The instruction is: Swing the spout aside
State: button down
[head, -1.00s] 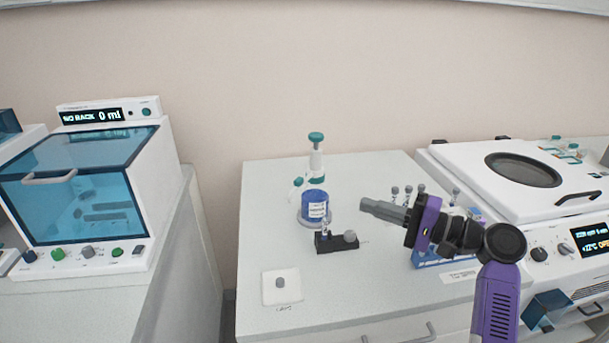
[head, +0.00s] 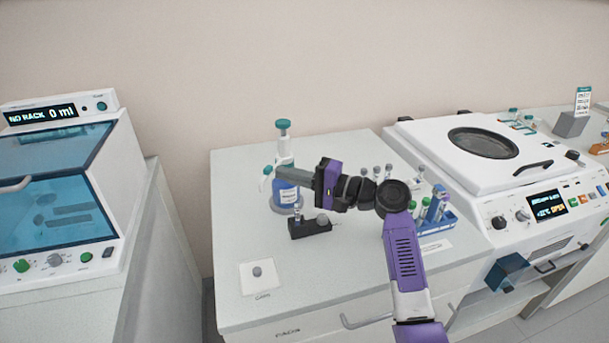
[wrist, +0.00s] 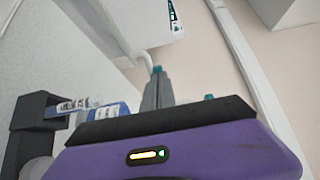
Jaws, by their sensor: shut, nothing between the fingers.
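The dispenser bottle (head: 285,197) is blue with a white label and stands at the back of the bench. It has a white neck and a teal pump top (head: 283,125). Its spout, with a teal tip (head: 265,171), points left. My gripper (head: 279,175) is shut and empty, its fingers pointing left across the front of the bottle's upper part, close to the spout. I cannot tell whether they touch. In the wrist view, my shut fingers (wrist: 157,92) show with teal at their ends, and part of a blue labelled vessel shows at left.
A black holder (head: 311,229) stands in front of the bottle. A white pad with a grey cap (head: 257,271) lies near the front. A blue tube rack (head: 437,218) and a white centrifuge (head: 480,160) are at right. A glass-fronted machine (head: 60,190) is at left.

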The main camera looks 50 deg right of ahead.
aim_at(269, 172)
jog(key=shift+w+a, duration=0.2)
jog(key=shift+w, duration=0.35)
jog(key=shift+w+a, duration=0.35)
jog(key=shift+w+a+r+m+h+p, duration=0.1)
jog(key=shift+w+a+m+h+p, duration=0.3)
jog(key=shift+h+p, duration=0.4)
jog(key=shift+w, duration=0.35)
